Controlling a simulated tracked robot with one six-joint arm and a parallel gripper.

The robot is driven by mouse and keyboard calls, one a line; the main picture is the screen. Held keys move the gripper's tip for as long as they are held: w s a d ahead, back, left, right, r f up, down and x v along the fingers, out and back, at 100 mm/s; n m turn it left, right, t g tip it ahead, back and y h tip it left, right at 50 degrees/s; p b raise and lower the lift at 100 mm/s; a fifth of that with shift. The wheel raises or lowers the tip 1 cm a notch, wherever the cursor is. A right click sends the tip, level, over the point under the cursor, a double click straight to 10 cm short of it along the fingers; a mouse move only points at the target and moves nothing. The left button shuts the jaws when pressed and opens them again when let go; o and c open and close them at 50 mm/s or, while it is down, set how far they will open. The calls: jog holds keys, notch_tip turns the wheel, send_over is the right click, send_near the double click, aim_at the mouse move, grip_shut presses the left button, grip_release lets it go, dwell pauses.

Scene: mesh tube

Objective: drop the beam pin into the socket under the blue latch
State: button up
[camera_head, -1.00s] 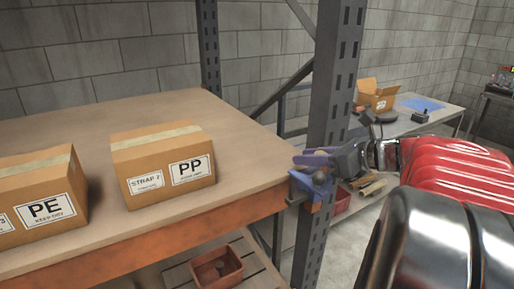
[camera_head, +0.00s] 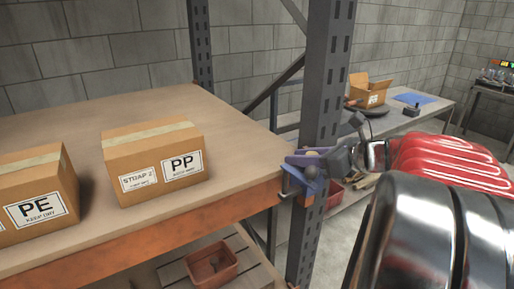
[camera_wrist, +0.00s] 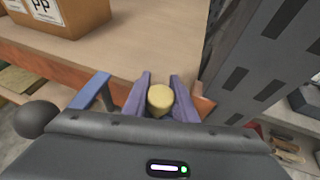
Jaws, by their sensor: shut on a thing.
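My gripper (camera_wrist: 160,94) has purple fingers and is shut on the beam pin (camera_wrist: 160,98), whose pale yellow round end shows between them in the wrist view. In the head view my gripper (camera_head: 318,159) is at the beam's right end, in front of the grey upright. The blue latch (camera_head: 308,184) is just below the fingers there. In the wrist view a blue bar (camera_wrist: 92,92), apparently the latch, stands left of the fingers, apart from them. The socket is not visible. I cannot tell whether the pin touches the beam.
The orange beam (camera_head: 150,233) edges a wooden shelf (camera_head: 240,130) with PP (camera_head: 155,165) and PE (camera_head: 35,195) boxes. The perforated grey upright (camera_head: 326,80) stands close by the gripper. A dark ball (camera_wrist: 37,118) is at left in the wrist view. A red bin (camera_head: 212,264) sits below.

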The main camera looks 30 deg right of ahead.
jog(key=shift+f, duration=0.35)
jog(key=shift+r, duration=0.15)
jog(key=shift+r, duration=0.5)
jog(key=shift+r, duration=0.35)
jog(key=shift+r, duration=0.75)
jog(key=shift+r, duration=0.2)
jog(key=shift+f, duration=1.9)
dwell(1.3)
jog(key=o, duration=1.1)
jog(key=shift+f, duration=0.1)
